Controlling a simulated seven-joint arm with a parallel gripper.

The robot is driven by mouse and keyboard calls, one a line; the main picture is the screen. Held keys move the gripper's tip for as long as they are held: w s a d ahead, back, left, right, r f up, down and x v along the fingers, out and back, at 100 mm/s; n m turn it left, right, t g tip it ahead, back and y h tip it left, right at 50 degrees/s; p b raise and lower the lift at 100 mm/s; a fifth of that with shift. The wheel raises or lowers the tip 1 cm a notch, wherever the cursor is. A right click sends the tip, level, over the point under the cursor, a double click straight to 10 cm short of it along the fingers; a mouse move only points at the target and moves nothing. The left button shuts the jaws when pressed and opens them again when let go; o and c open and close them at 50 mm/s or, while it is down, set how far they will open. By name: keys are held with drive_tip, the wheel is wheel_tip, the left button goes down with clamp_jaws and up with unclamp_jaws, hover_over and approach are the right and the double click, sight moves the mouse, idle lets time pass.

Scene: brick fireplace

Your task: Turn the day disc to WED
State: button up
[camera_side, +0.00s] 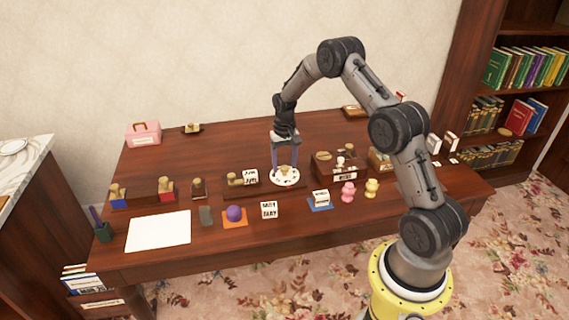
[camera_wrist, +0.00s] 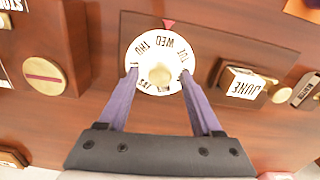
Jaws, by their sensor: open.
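The day disc (camera_wrist: 150,46) is a white round dial with day names around its rim and a pale gold knob (camera_wrist: 160,74) at its centre. In the wrist view WED is at the top, just under a red pointer (camera_wrist: 169,23), with THU to its left and TUE to its right. The disc also shows in the side view (camera_side: 285,180). My gripper (camera_wrist: 160,72) is open, with its purple fingers on either side of the knob, overlapping the disc's edges. In the side view my gripper (camera_side: 285,164) is right above the disc. I cannot tell whether the fingertips touch it.
A JUNE block (camera_wrist: 244,86) on a dark wooden stand is close to the right in the wrist view. In the side view a wooden holder (camera_side: 340,173) stands right of the disc, and white sheet (camera_side: 160,230) lies front left. The desk behind is mostly clear.

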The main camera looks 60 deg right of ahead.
sight(285, 167)
wheel_tip(285, 167, up, 14)
idle(0.6)
drive_tip(key=shift+f, duration=0.1)
